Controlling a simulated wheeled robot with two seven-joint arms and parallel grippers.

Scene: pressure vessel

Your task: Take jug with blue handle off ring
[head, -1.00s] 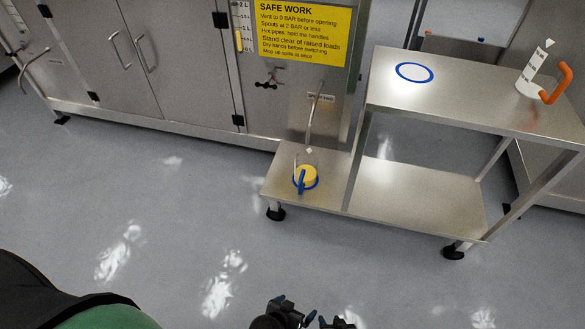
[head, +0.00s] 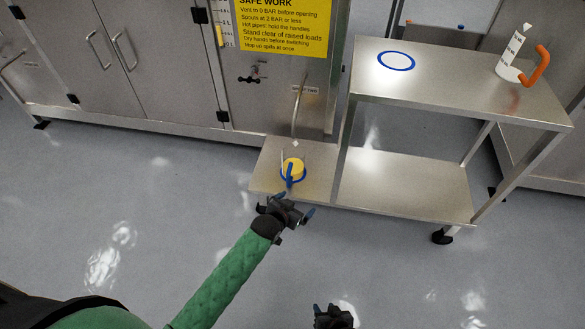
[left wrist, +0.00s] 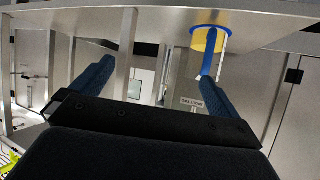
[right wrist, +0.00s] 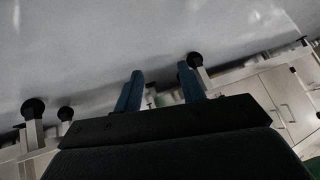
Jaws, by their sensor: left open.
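The jug with blue handle (head: 293,165) stands on the low shelf below a spout. It shows yellow from above, with blue ring colour around its base and its handle toward me. In the left wrist view the jug (left wrist: 206,38) is at the upper right, its blue handle beside the right fingertip. My left gripper (head: 293,207) is open and empty, just in front of the shelf and short of the handle. My right gripper (head: 333,312) is low over the floor; its fingers (right wrist: 160,88) are apart with nothing between them.
An empty blue ring (head: 396,61) lies on the higher steel table (head: 450,85). A white jug with orange handle (head: 514,58) stands at that table's right. The spout pipe (head: 298,100) hangs above the blue-handled jug. Steel cabinets (head: 140,60) stand behind. Floor in front is clear.

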